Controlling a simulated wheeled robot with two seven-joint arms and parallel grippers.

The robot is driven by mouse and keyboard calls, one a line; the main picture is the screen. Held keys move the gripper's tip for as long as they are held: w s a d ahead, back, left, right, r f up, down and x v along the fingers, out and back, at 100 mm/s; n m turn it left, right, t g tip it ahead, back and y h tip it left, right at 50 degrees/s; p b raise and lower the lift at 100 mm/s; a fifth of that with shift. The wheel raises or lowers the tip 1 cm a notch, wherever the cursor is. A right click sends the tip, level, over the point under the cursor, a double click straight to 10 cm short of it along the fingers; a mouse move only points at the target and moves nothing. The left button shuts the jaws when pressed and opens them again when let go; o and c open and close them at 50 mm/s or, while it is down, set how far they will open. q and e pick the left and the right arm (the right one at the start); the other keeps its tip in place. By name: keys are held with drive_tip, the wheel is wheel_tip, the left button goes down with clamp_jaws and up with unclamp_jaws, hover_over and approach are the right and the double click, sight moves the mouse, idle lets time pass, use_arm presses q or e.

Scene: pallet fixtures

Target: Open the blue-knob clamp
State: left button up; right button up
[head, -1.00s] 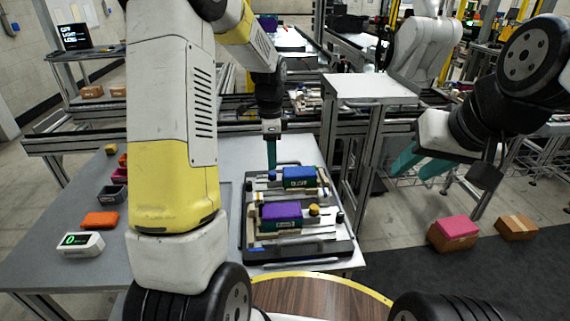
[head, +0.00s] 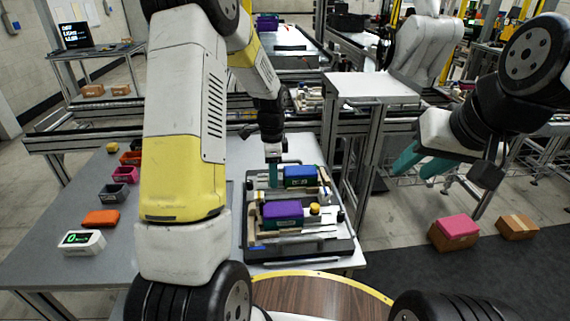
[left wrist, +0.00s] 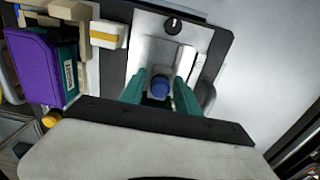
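The blue knob (left wrist: 160,88) of the clamp shows in the left wrist view, on a light plate at the edge of the dark pallet fixture (head: 342,248). My left gripper (head: 273,183) points down at the far left part of the fixture in the head view. In the left wrist view its teal fingers stand on either side of the blue knob, with narrow gaps showing, so it looks open around it. The knob is hidden in the head view. My right gripper (head: 418,165) is open and empty, off to the right of the table.
The fixture holds a blue box (head: 300,176) and a purple box (head: 282,212), with a yellow knob (head: 315,208) beside the purple one. A black knob (left wrist: 173,25) is close to the blue knob. Small bins and a display (head: 82,242) stand on the table's left.

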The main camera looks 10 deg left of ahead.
use_arm(q)
clamp_jaws()
drive_tip(key=shift+a, duration=0.15)
drive_tip(key=shift+s+a, duration=0.2)
drive_tip(key=shift+a, duration=0.4)
drive_tip(key=shift+s+a, duration=0.15)
drive_tip(key=shift+a, duration=0.4)
drive_tip(key=shift+o, duration=1.1)
unclamp_jaws()
drive_tip(key=shift+r, duration=0.1)
wheel_tip(320, 180, up, 8)
